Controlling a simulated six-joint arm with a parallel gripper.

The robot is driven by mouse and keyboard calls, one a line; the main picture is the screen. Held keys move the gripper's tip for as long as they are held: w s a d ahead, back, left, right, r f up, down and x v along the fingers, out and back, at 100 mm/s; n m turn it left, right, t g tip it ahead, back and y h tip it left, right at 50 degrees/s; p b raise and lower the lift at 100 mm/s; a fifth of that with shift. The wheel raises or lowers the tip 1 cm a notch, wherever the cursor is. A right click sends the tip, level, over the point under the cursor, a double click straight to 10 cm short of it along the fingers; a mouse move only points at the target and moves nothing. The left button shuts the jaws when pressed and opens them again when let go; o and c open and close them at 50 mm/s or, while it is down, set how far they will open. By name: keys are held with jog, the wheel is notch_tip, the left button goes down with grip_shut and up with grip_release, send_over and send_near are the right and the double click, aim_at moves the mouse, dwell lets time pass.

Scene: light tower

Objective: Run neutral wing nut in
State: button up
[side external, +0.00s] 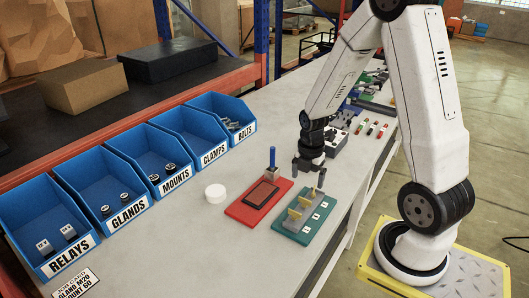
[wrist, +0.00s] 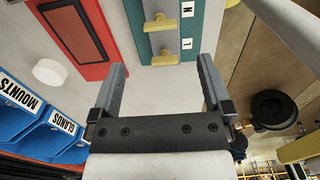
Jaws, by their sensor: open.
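The green terminal board (side external: 284,229) lies on the bench and carries several yellow wing nuts (side external: 294,216) beside white label squares. In the wrist view, the wing nut beside the label N (wrist: 160,22) stands farther from my gripper. The wing nut beside the other visible label (wrist: 165,58) is nearer the fingers. Both look upright on the green board, which also shows in the wrist view (wrist: 207,25). My gripper (side external: 308,174) is open and empty above the far end of the board, and its fingers (wrist: 163,82) are spread wide with nothing between them. No wing nut is touched.
A red board (side external: 240,210) with a dark panel and a blue post (side external: 272,156) lies beside the green one. A white round piece (side external: 215,193) sits left of it. Blue bins (side external: 215,112) line the left edge; tools (side external: 376,128) lie farther back.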

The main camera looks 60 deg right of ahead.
aim_at(305, 199)
jog(key=shift+f, duration=0.2)
jog(key=shift+f, duration=3.75)
jog(key=c, duration=1.3)
